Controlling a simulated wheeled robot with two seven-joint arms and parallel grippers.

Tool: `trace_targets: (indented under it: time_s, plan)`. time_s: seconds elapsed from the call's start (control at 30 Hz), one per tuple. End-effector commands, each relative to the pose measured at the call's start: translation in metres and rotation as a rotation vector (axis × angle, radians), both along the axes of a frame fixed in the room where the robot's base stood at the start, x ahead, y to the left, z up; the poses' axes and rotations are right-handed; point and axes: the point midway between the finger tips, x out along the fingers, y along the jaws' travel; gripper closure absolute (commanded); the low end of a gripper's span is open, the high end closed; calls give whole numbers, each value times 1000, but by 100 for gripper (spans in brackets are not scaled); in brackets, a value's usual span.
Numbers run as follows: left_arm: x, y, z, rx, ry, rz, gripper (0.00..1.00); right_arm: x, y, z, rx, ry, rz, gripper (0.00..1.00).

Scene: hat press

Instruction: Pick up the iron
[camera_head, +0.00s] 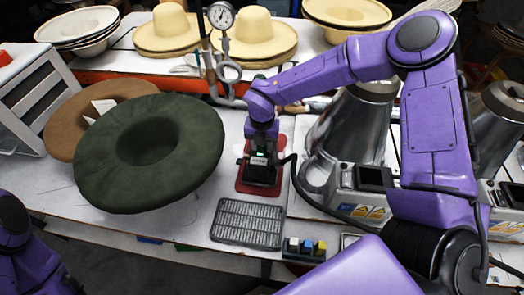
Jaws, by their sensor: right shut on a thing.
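The iron stands on a red pad (247,187) near the middle of the white table, mostly hidden behind my right gripper, so I cannot make out its shape. My right gripper (262,178) points down over the red pad and is shut on the iron. I cannot tell whether the iron touches the pad. At the lower left edge only a purple part of my left arm shows; my left gripper is out of view.
A dark green hat (150,150) and a brown hat (62,130) lie left of the pad. A metal grate (247,224) lies in front. Metal cones (355,125) on bases stand right. A gauge (220,15) on pipes rises behind. Straw hats (170,30) line the back.

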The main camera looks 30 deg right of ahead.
Motion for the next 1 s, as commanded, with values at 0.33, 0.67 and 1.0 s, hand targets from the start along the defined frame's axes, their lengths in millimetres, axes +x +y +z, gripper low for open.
trace_targets:
  time_s: [0.33, 0.67, 1.0]
  plan:
    - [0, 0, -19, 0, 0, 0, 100, 0, 3, 35, 4, -10, 2, 100]
    - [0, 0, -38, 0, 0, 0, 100, -36, 35, 91, 4, -12, 3, 100]
    - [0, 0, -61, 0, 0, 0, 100, -87, 79, 119, 2, -9, 3, 100]
